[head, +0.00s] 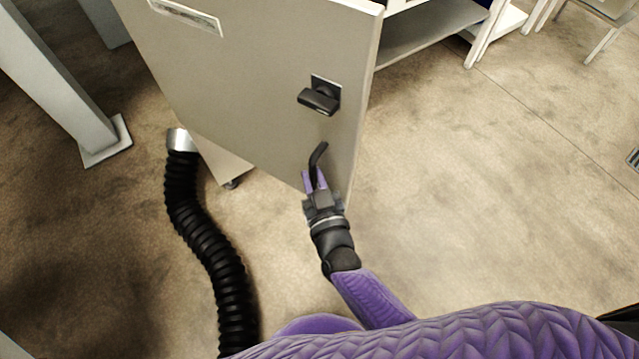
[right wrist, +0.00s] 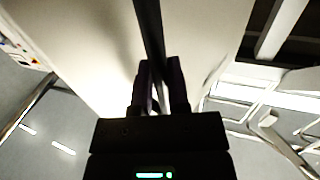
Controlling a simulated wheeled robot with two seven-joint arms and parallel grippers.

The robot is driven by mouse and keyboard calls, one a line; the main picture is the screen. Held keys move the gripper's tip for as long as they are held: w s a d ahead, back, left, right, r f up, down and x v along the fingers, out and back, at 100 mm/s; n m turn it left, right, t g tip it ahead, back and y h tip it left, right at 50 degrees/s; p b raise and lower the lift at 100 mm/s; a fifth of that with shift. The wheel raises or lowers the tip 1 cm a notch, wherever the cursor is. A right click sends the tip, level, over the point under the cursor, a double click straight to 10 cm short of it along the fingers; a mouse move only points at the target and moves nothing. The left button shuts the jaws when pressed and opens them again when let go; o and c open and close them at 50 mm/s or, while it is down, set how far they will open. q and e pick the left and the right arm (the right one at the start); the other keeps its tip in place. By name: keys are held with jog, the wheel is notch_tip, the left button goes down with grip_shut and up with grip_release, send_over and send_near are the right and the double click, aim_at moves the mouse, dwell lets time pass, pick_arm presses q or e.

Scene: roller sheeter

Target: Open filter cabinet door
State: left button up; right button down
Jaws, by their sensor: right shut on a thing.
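The filter cabinet door (head: 255,75) is a large beige-grey panel in the upper middle of the head view, with its thin right edge showing. A black bar handle (head: 318,153) stands out from its lower right part. My right gripper (head: 315,180) is shut on this handle, its purple fingers on either side of it. In the right wrist view the dark handle (right wrist: 149,28) runs up from between the fingers (right wrist: 160,88), in front of the pale door (right wrist: 90,45). I cannot tell how far the door stands from its frame. My left gripper is not in view.
A black turning latch (head: 320,98) sits on the door above the handle. A ribbed black hose (head: 205,240) runs along the floor at left. A grey post (head: 60,85) stands far left, and a shelf unit (head: 430,32) behind at right. The floor at right is clear.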

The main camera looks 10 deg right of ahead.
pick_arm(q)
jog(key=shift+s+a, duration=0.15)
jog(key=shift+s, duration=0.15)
pick_arm(e)
jog(key=shift+a, duration=0.1)
jog(key=c, duration=0.6)
grip_release()
jog(key=shift+w+a, duration=0.1)
jog(key=shift+c, duration=0.2)
pick_arm(q)
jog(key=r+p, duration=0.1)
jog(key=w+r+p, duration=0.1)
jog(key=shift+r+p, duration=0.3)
jog(key=shift+p, duration=0.05)
pick_arm(e)
jog(key=s+d, duration=0.1)
jog(key=s, duration=0.9)
